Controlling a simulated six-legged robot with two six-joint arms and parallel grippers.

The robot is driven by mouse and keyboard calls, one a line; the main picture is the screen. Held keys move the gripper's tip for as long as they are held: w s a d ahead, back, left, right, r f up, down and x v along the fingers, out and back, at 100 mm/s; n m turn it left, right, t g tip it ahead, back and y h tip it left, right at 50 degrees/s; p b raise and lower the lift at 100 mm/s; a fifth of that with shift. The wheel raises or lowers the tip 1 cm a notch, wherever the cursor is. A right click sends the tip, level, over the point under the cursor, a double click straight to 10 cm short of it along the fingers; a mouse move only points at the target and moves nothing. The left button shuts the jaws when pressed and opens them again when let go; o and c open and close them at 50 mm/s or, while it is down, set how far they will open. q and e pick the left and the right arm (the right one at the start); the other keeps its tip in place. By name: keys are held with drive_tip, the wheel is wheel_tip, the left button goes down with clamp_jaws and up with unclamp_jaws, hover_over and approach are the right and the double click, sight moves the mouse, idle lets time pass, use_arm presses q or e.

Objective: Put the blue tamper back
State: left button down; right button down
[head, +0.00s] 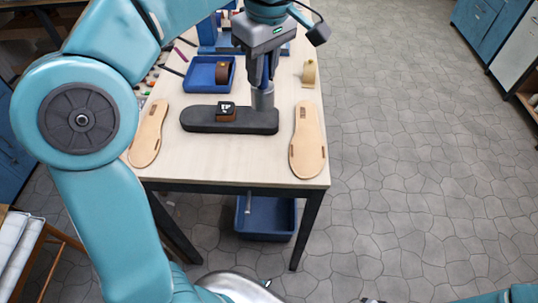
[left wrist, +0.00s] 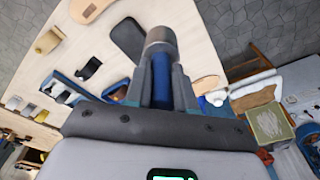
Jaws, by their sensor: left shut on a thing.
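The blue tamper has a grey metal head (head: 263,99) and a blue handle, and it hangs head down in the head view. My left gripper (head: 263,78) is shut on its handle. The head is over the right end of the dark sole-shaped block (head: 200,118); I cannot tell if they touch. In the left wrist view the tamper's metal head (left wrist: 160,42) extends beyond the two fingers of my left gripper (left wrist: 161,80), with the blue handle between them. My right gripper is not in view.
Tan soles (head: 149,134) (head: 307,145) lie either side of the dark block, which carries a brown strap piece (head: 226,114). A blue bin (head: 264,219) is under the table (head: 225,160).

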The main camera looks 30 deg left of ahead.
use_arm(q)
wheel_tip(320, 180, down, 18)
drive_tip(key=shift+w+a+f+b, duration=0.15)
drive_tip(key=shift+f+b, duration=0.1)
drive_tip(key=shift+b, duration=0.75)
drive_tip(key=shift+f, duration=0.2)
drive_tip(key=c, duration=1)
unclamp_jaws()
drive_tip(key=shift+o, duration=0.2)
drive_tip(key=shift+r, duration=0.1)
